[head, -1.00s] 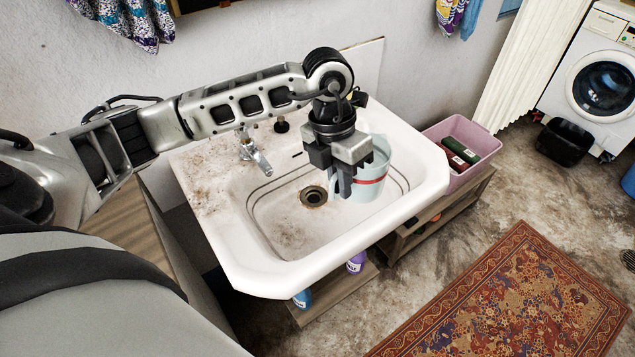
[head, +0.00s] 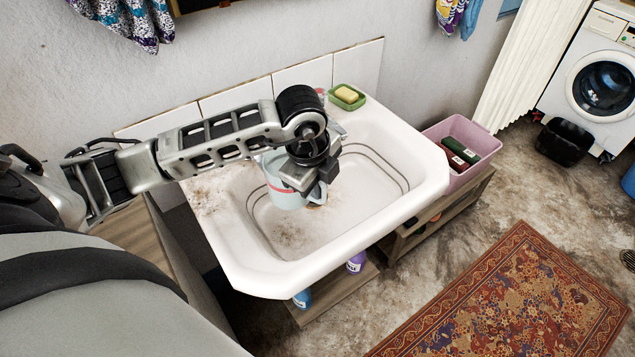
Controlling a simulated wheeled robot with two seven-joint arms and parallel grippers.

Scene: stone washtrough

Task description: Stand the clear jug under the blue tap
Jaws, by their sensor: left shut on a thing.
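The clear jug (head: 281,192), pale and see-through with a red band, is over the left-middle part of the white basin, roughly upright. My left gripper (head: 318,192) is at the jug's right side and shut on it; the wrist covers part of the jug. I cannot tell whether the jug's bottom touches the basin or hangs just above it. My left arm covers the back of the basin where a metal tap showed earlier, so the blue tap cannot be made out. My right gripper is not in view.
The white washtrough (head: 408,208) has a stained left side and a clear right side. A green soap dish (head: 347,103) with yellow soap sits on its back ledge. A pink tub (head: 468,129) stands at the right. White tiles (head: 355,72) rise behind.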

